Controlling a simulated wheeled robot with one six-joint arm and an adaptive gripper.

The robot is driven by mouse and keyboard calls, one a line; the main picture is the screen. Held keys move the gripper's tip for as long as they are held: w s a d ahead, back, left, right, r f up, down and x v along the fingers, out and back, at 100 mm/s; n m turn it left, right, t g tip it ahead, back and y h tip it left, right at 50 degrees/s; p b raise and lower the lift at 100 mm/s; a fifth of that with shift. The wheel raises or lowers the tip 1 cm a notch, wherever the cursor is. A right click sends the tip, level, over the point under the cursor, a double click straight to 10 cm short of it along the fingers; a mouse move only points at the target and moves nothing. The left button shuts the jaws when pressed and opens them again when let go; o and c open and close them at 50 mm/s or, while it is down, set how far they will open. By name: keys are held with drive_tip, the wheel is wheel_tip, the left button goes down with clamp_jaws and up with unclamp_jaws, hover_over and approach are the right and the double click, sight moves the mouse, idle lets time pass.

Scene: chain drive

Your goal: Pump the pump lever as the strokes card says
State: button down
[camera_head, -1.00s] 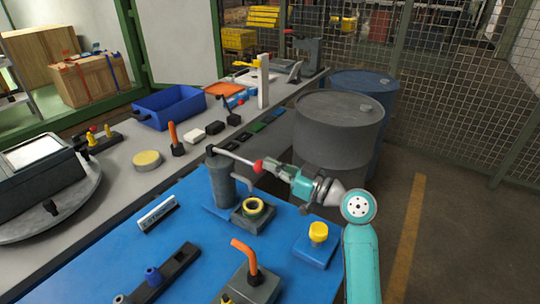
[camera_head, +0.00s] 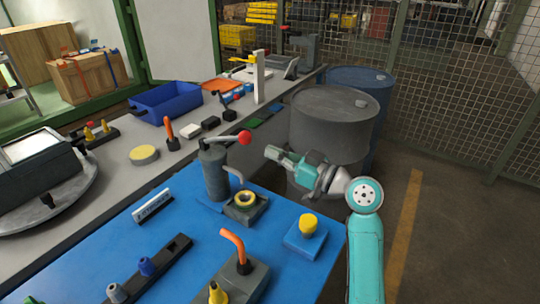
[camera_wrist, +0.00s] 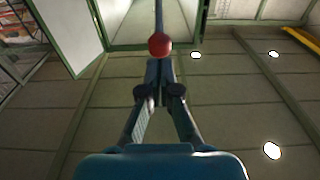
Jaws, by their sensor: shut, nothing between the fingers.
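The pump (camera_head: 214,176) is a grey upright cylinder on the blue bench top. Its lever (camera_head: 222,141) is a metal rod from the pump's top, slanting slightly up to the right, with a red ball (camera_head: 245,137) at its end. The ball also shows in the wrist view (camera_wrist: 160,45), just beyond my fingertips. My gripper (camera_head: 268,152) is shut and empty, to the right of the ball and slightly below it, seemingly apart from it. In the wrist view my fingers (camera_wrist: 160,82) meet in the middle. A small white card (camera_head: 152,206) stands left of the pump; its writing is too small to read.
A yellow ring on a dark block (camera_head: 245,199) sits below the pump's spout. A grey drum (camera_head: 333,128) stands behind my gripper. A grey bench with a blue bin (camera_head: 167,105) runs behind.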

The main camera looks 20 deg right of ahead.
drive_tip(key=v, duration=0.7)
drive_tip(key=shift+s+d, duration=0.3)
drive_tip(key=shift+s, duration=0.05)
drive_tip(key=shift+f, duration=0.1)
